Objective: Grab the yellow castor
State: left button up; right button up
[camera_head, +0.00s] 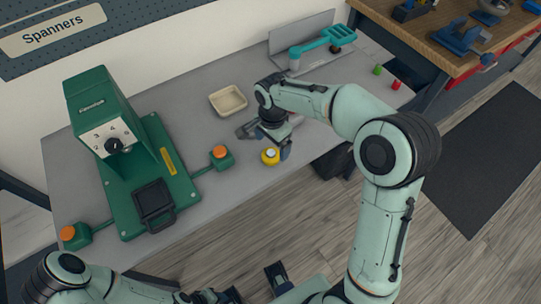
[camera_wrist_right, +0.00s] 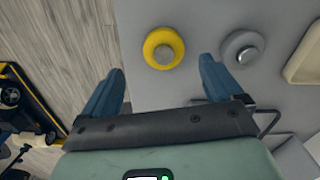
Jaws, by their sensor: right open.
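The yellow castor (camera_head: 270,156) lies on the grey bench near its front edge, with a pale metal centre. In the right wrist view the yellow castor (camera_wrist_right: 163,48) is a ring around a silver hub, just beyond the fingertips and roughly between their lines. My right gripper (camera_wrist_right: 160,72) is open and empty, its two blue fingers apart. In the head view my right gripper (camera_head: 265,141) is close above the castor and hides part of it. A grey castor (camera_wrist_right: 243,48) lies beside it, just past the other finger. My left arm shows at the bottom edge; its jaws are unclear.
A green machine (camera_head: 125,170) with orange-topped buttons stands on the left of the bench (camera_head: 195,120). A cream tray (camera_head: 228,100) lies behind the gripper. A teal tool (camera_head: 322,45) and small red and green pieces (camera_head: 396,85) are at the far right.

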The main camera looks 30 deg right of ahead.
aim_at(271, 152)
jog(key=shift+w+f, duration=0.15)
jog(key=shift+f, duration=1.4)
jog(key=shift+w+f, duration=0.15)
jog(key=shift+f, duration=1.35)
jog(key=c, duration=1.2)
